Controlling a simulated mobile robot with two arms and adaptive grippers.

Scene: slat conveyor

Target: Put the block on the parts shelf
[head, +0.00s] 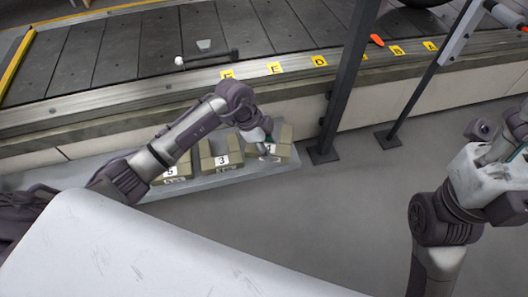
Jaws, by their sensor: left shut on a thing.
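My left gripper (264,140) reaches down over the rightmost cardboard bin (284,150) on the low grey parts shelf (240,178). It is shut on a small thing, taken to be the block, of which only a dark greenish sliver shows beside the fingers. The rest is hidden by the gripper and the bin. I cannot tell whether the block touches the bin or the shelf. My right gripper (497,132) is at the right edge, away from the shelf; its finger opening cannot be made out.
Bins numbered 3 (222,161) and 5 (170,172) stand left on the shelf. A dark post (344,90) rises right of the shelf. Floor in front is clear.

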